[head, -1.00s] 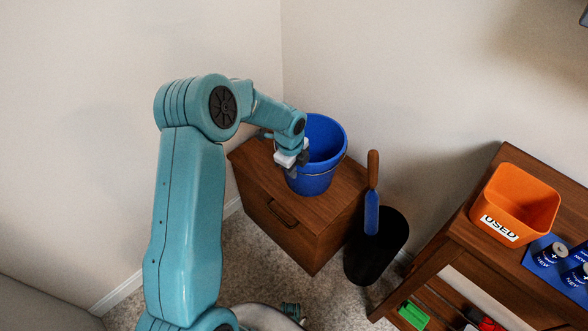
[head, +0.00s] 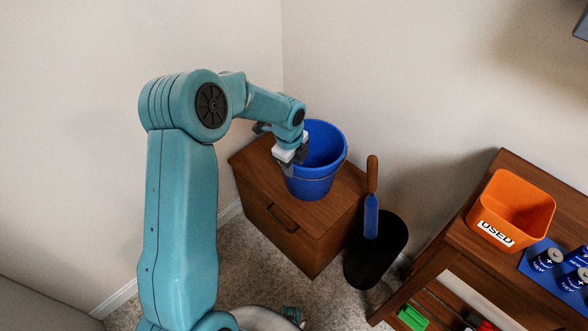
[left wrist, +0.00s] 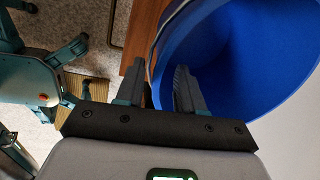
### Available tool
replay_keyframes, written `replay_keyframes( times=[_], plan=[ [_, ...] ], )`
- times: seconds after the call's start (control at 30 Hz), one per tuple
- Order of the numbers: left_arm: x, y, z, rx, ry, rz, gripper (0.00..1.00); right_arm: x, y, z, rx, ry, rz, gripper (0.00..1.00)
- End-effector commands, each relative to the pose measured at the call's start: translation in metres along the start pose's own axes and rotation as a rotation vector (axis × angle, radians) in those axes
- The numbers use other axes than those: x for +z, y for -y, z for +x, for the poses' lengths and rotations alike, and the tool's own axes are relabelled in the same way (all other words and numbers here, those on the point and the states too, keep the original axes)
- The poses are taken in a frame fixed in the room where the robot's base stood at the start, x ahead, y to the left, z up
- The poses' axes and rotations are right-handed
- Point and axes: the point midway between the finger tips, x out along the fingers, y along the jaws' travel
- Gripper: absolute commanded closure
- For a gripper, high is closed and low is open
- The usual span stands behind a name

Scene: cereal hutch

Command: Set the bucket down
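The blue bucket (head: 314,187) stands upright on top of the brown wooden cabinet (head: 262,165), near the wall corner. My left gripper (head: 294,163) is at the bucket's left rim. In the left wrist view, its two dark fingers (left wrist: 157,88) are spread apart, one outside the bucket and one over its inside. The bucket's wall (left wrist: 235,60) passes between them, with a visible gap. The bucket's inside looks empty where it shows. My right gripper is in neither view.
A black bin (head: 375,262) with a wooden-handled blue tool (head: 371,205) stands right of the cabinet. An orange "USED" bin (head: 520,205) and batteries (head: 548,259) are on a wooden table at right. Walls close in behind the cabinet.

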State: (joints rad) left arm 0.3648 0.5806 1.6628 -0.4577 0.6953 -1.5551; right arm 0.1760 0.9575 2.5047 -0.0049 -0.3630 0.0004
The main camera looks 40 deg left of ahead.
Motion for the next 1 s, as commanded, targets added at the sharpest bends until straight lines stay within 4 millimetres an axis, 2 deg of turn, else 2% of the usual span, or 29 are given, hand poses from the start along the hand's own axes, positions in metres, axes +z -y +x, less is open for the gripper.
replay_keyframes(
  times=[0.03,0.1,0.2,0.33,0.5,1.0],
  plan=[
    [0.0,0.001,-0.016,-0.003,0.0,-0.001,0.63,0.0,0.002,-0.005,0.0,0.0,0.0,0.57],
    [0.0,0.001,-0.032,-0.003,0.001,-0.001,0.63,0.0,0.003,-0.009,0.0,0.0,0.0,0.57],
    [0.0,0.001,-0.051,-0.002,0.0,0.0,0.63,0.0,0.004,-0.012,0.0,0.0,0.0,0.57],
    [0.0,0.0,-0.066,0.0,0.0,0.0,0.63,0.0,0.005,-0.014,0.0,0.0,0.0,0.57],
    [0.0,0.0,-0.072,0.0,0.0,-0.001,0.63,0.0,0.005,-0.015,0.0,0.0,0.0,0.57],
    [0.0,0.0,-0.072,0.001,0.0,-0.001,0.63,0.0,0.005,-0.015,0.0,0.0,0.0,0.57]
  ],
)
